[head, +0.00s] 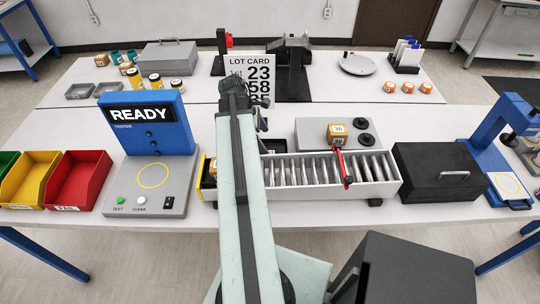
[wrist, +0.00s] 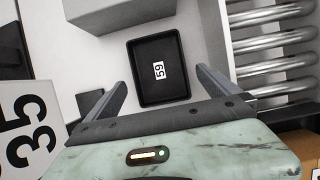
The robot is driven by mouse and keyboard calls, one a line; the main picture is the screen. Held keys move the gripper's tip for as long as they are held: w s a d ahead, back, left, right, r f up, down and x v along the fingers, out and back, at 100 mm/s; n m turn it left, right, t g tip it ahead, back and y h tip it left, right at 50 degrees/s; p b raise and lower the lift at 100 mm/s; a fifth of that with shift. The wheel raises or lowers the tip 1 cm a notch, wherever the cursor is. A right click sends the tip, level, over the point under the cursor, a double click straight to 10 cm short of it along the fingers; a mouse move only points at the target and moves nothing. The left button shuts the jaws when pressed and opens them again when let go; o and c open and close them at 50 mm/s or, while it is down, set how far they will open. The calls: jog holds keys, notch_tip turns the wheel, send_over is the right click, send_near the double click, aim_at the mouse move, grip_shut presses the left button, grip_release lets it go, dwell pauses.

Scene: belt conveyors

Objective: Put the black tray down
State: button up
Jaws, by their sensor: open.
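The black tray (wrist: 165,92) is a small, shallow rectangular tray with a white label reading 59. In the wrist view it lies flat on the white table top, and it appears empty apart from the label. My gripper (wrist: 158,64) is open, with one finger on each side of the tray and a visible gap to both its sides. In the head view my gripper (head: 256,112) is behind the roller conveyor, and only a dark sliver of the tray (head: 274,146) shows past my arm; the rest is hidden.
The roller conveyor (head: 300,190) stands close in front of the tray, with a red stop arm (head: 343,167) across it. A grey box (head: 310,128) with a numbered brown block is to the right. The lot card (head: 250,75) stands behind. The READY tester (head: 150,120) is left.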

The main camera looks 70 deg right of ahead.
jog(key=b+x, duration=0.1)
jog(key=x, duration=0.1)
jog(key=b+x, duration=0.4)
jog(key=shift+w+d, duration=0.1)
jog(key=shift+w, duration=0.15)
jog(key=shift+r, duration=0.15)
jog(key=c, duration=1.3)
notch_tip(320, 180, up, 11)
jog(key=p, duration=1.2)
notch_tip(320, 180, up, 7)
jog(key=p, duration=0.7)
send_over(272, 152)
jog(key=w, duration=0.1)
jog(key=f+b, duration=1.2)
jog(key=shift+w+a+b, duration=0.1)
jog(key=shift+a+b, duration=0.15)
jog(key=shift+b, duration=0.05)
notch_tip(272, 152, up, 15)
jog(key=p, duration=1.5)
notch_tip(272, 152, down, 21)
jog(key=b, duration=2.1)
jog(key=shift+f, duration=0.1)
jog(key=shift+r, duration=0.2)
